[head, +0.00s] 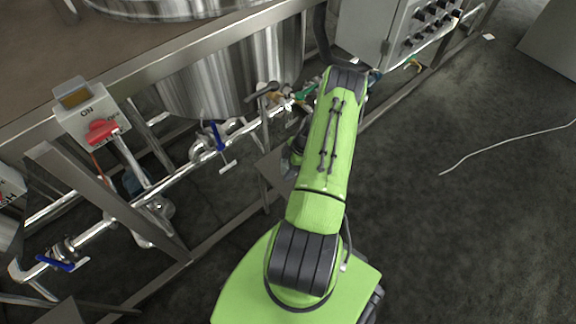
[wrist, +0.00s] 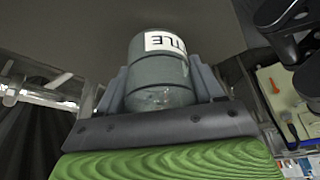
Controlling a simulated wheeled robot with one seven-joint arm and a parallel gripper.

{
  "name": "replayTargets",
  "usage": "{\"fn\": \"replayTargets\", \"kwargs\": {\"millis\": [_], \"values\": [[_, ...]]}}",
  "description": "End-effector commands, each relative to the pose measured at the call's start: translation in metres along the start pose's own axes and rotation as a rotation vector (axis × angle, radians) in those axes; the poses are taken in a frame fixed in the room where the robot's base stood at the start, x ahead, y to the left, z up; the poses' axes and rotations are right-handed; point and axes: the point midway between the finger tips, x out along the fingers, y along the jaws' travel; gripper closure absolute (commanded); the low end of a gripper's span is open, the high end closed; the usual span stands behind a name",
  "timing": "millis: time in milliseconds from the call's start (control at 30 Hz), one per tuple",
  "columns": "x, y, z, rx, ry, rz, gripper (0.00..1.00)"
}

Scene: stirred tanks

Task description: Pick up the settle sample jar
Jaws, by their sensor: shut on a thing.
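The settle sample jar (wrist: 160,75) is a grey, rounded jar with a white label on which the letters "TLE" show. In the wrist view it stands between the two fingers of my gripper (wrist: 163,88), which is shut on it. The grey fingers press on its left and right sides. In the head view my green arm reaches up towards the pipework beside the tank, and the gripper and jar are hidden there.
A steel tank (head: 235,75) stands in a metal frame at left, with pipes and blue-handled valves (head: 217,137). A switch box (head: 92,112) with a red handle is at left. A grey control cabinet (head: 405,35) is at top right.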

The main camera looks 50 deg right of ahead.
Motion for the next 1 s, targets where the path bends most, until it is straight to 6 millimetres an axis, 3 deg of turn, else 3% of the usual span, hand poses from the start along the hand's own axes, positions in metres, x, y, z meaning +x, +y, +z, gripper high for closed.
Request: {"fn": "replayTargets", "kwargs": {"millis": [300, 467, 800, 1000], "values": [[-0.037, 0.001, -0.009, 0.003, -0.003, 0.002, 0.67], [-0.048, 0.001, 0.025, 0.005, -0.002, 0.003, 0.67], [-0.087, 0.001, 0.124, 0.002, -0.002, 0.004, 0.67], [-0.098, 0.0, 0.15, 0.0, 0.001, 0.001, 0.67]]}}
